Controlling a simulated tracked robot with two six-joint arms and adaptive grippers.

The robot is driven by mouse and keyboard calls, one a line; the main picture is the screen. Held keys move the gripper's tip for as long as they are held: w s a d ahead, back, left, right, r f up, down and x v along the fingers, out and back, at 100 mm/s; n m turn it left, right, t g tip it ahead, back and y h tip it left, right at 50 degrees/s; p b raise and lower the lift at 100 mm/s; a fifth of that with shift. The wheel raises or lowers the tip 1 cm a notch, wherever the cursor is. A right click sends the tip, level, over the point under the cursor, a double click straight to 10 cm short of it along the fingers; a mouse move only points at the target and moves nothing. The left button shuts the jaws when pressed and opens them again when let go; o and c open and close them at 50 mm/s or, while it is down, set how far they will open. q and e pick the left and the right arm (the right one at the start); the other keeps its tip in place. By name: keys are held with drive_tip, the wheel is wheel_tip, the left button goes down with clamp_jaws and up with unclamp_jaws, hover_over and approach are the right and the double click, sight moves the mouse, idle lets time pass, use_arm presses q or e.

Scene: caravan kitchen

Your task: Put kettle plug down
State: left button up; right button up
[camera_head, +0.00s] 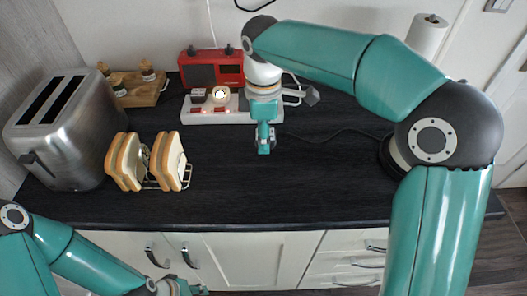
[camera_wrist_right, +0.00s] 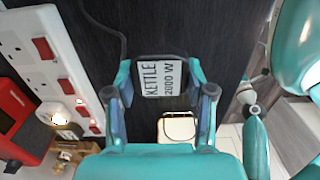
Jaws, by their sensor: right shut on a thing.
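The kettle plug (camera_wrist_right: 163,79), a dark block with a white label reading KETTLE 2000 W, sits between the fingers of my right gripper (camera_wrist_right: 162,90). That gripper is shut on it. In the head view my right gripper (camera_head: 264,147) points down over the middle of the dark worktop, in front of the power strip's right end. There the plug is mostly hidden, and I cannot tell whether it touches the worktop. A black cord (camera_wrist_right: 115,35) shows in the wrist view. My left gripper (camera_head: 190,289) is low at the bottom left, in front of the cabinets; its jaws are unclear.
A white power strip (camera_head: 190,115) with red switches and other plugs lies before a red radio (camera_head: 200,72). A toaster (camera_head: 65,130), a toast rack with bread (camera_head: 172,160) and a wooden spice rack (camera_head: 140,92) stand left. The dark worktop (camera_head: 310,180) is clear at front centre.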

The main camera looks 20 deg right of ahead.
sight(264, 164)
drive_tip(key=shift+d+f, duration=0.1)
drive_tip(key=shift+f, duration=3.25)
drive_tip(key=shift+f, duration=0.3)
drive_tip(key=o, duration=1.2)
drive_tip(key=shift+c, duration=0.2)
drive_tip(key=shift+r, duration=0.1)
wheel_tip(264, 164, up, 11)
drive_tip(key=shift+r+p, duration=0.2)
drive_tip(key=shift+p, duration=0.2)
drive_tip(key=shift+r, duration=0.55)
